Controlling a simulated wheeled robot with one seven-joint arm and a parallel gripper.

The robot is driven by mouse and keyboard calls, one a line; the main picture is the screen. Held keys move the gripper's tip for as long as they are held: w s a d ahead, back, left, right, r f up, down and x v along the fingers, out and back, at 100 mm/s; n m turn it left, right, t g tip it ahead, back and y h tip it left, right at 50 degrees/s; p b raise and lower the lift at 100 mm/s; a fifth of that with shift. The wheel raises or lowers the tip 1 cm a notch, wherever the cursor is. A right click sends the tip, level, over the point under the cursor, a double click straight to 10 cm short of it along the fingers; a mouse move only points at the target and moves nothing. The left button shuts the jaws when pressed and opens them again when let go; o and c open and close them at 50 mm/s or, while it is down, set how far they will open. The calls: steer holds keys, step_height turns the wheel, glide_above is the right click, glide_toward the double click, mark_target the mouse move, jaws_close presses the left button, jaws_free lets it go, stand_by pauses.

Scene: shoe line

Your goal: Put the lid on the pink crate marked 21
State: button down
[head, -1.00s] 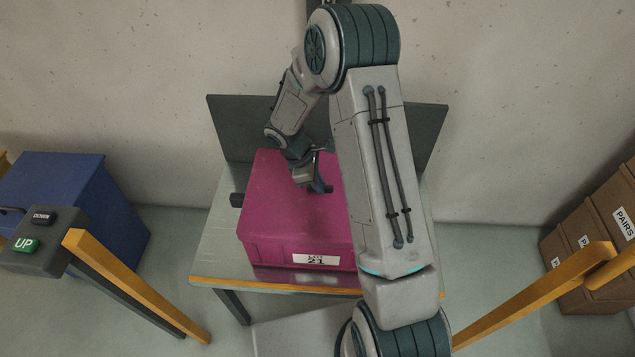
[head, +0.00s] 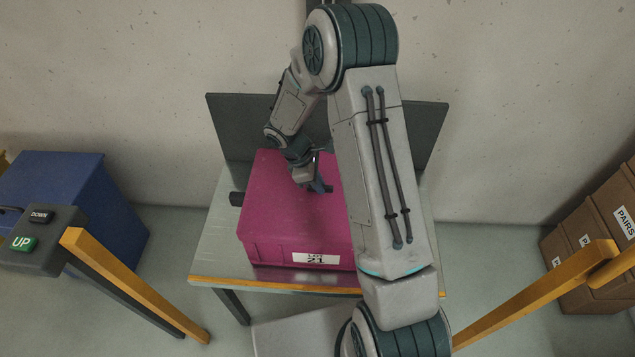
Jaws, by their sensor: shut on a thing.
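The pink crate (head: 275,252), with a white label reading 21, stands on a grey table in the head view. A pink lid (head: 270,185) of the same colour covers its top and looks level; from here I cannot tell whether it is fully seated. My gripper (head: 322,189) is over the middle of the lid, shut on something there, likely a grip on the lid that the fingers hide. My arm hides the right part of the crate and lid.
The table (head: 215,250) has an orange front edge and a dark back panel (head: 235,125). A blue box (head: 60,190) stands left on the floor. A control box (head: 35,240) and orange rails (head: 130,285) flank the front. Brown boxes (head: 590,245) are stacked right.

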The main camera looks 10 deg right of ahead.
steer(key=c, duration=1)
jaws_free()
steer(key=shift+o, duration=0.2)
steer(key=shift+r+p, duration=2.45)
steer(key=shift+r, duration=1.05)
